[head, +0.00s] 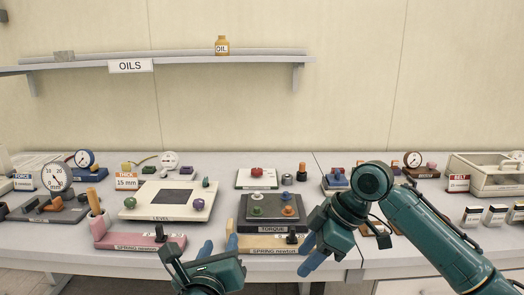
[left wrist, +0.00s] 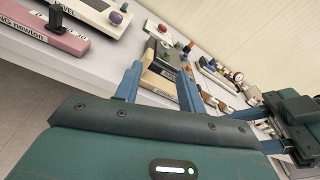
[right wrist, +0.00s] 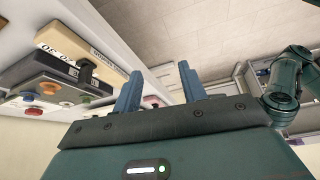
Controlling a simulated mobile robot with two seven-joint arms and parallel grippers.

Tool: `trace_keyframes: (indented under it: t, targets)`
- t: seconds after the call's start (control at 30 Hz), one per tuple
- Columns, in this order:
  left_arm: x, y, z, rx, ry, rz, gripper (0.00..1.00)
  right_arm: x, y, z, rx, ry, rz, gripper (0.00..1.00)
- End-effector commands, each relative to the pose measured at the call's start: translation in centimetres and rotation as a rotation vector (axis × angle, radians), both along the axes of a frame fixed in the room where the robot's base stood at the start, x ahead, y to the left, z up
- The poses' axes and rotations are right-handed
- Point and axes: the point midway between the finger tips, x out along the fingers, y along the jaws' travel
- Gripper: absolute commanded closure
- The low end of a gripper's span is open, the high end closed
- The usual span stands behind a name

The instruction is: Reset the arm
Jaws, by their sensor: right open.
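My left gripper (head: 218,246) is at the front edge of the bench in the head view, its two blue fingers pointing up and away. In the left wrist view its fingers (left wrist: 157,80) stand apart with nothing between them. My right gripper (head: 308,260) is at the front edge, right of the black and tan spring device (head: 270,243), its fingers pointing down and left. In the right wrist view its fingers (right wrist: 157,78) are apart and empty. My right arm covers part of the bench's right side.
The pink spring device (head: 138,241), the level plate (head: 170,202) and the torque stand (head: 273,218) stand on the bench (head: 70,240). A grey tray (head: 490,177) and small boxes (head: 495,214) are at the right. An oil bottle (head: 222,46) stands on the shelf (head: 180,60).

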Motion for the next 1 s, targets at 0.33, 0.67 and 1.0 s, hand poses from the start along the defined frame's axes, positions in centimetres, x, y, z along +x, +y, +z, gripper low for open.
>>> trace_keyframes:
  t: [0.33,0.67,1.0]
  targets:
    - [-4.0,0.9,-9.1,-0.754,0.272,0.067,0.60,-2.0,3.9,-10.9,0.236,-0.019,-0.350,0.58]
    - [-11.5,2.9,-17.4,-1.646,0.529,0.374,0.60,-8.6,1.8,-19.1,0.404,-0.100,-0.800,0.58]
    - [-19.6,5.5,-22.2,-2.387,0.590,0.808,0.60,-18.4,-4.1,-21.8,0.406,-0.250,-1.096,0.58]
